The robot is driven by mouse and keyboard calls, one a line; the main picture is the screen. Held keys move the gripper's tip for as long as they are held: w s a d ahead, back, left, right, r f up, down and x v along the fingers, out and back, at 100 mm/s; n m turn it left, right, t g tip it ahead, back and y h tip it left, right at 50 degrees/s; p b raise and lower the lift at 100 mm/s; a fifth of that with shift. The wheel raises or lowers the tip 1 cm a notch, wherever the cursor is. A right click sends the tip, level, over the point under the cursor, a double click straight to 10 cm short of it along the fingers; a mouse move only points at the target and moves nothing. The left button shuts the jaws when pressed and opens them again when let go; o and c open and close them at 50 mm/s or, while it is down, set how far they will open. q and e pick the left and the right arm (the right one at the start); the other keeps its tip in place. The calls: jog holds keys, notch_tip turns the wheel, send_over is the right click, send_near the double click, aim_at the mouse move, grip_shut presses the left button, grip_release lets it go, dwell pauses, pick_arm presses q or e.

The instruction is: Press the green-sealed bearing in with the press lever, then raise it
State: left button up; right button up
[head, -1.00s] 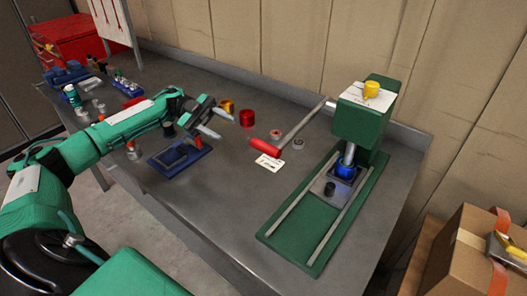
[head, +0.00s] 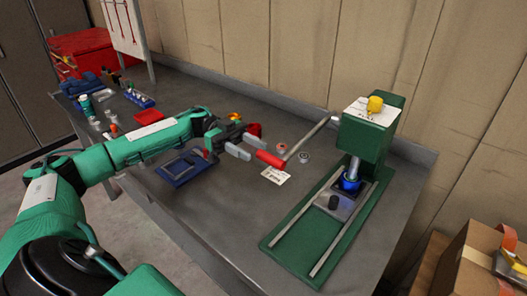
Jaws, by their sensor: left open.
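The green press (head: 362,140) stands at the right of the bench, with a yellow piece on its top. Its lever (head: 308,138) slants down to the left and ends in a red grip (head: 269,158). The ram comes down onto a blue round holder (head: 349,184) on the press's sliding plate. I cannot make out a green-sealed bearing; the inside of the holder is hidden under the ram. My left gripper (head: 247,141) is open and empty, its fingertips just left of the red grip, seemingly apart from it. My right gripper is not in view.
Two small rings, one reddish (head: 282,149) and one dark (head: 304,157), lie behind the lever. A white card (head: 276,175) lies below the red grip. A blue tray (head: 185,168) sits under my left forearm. A cardboard box (head: 478,262) stands at lower right.

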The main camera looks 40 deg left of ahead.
aim_at(263, 155)
pick_arm(q)
jog(key=shift+s+d+p, duration=0.2)
jog(key=shift+d+p, duration=0.15)
jog(key=shift+d, duration=1.9)
jog(key=shift+c, duration=0.2)
grip_shut()
